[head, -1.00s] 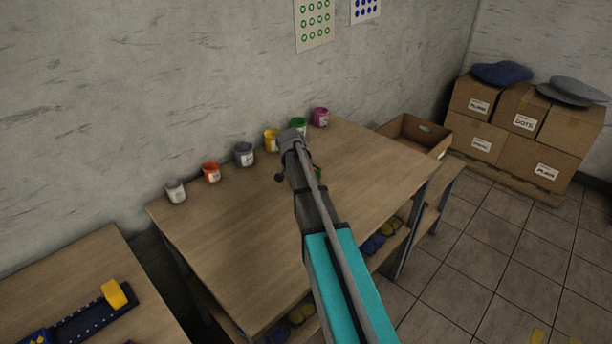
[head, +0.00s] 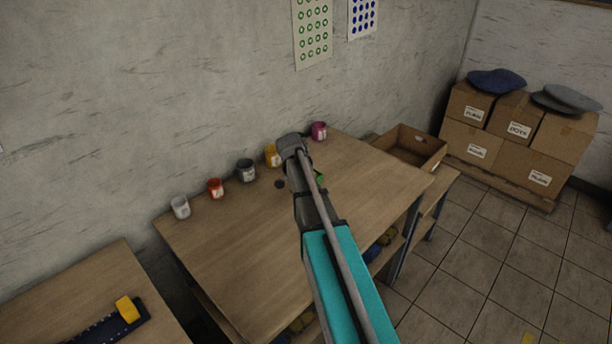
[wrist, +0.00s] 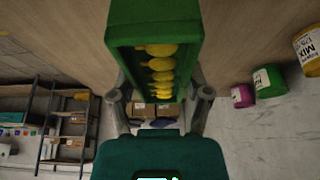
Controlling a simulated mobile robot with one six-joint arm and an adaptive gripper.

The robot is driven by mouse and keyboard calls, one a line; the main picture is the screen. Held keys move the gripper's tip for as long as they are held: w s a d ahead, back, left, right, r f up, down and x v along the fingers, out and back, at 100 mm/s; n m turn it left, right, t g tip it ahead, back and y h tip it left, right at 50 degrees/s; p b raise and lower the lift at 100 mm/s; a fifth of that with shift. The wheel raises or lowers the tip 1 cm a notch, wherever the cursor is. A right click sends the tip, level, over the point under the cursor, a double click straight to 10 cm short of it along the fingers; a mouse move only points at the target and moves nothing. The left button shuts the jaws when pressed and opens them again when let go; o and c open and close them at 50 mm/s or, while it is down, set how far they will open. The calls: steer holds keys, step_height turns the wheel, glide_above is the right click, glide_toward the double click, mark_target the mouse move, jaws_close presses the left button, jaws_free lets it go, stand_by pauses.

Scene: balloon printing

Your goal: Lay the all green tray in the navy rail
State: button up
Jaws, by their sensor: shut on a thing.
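A green tray (wrist: 155,22) fills the top middle of the wrist view, with a row of several yellow pieces inside it. My gripper (wrist: 160,96) is shut on this tray, one finger on each side. In the head view my arm hides most of the gripper, and only a small green bit of the tray (head: 320,177) shows beside it, over the table with the pots. The navy rail (head: 98,331) lies on the other table at the lower left, partly cut off by the frame edge. A yellow block (head: 127,309) sits at its far end.
White (head: 180,207), red (head: 215,188), grey (head: 246,170), yellow (head: 272,156) and magenta (head: 319,131) pots line the table's wall side. A green pot (wrist: 268,81) shows in the wrist view. An open carton (head: 409,148) stands right. A gap separates the two tables.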

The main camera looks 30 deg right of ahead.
steer(key=s+a+r+p, duration=0.2)
steer(key=s+r+p, duration=0.1)
steer(key=s, duration=0.6)
steer(key=shift+p+v, duration=0.3)
steer(key=shift+v, duration=0.5)
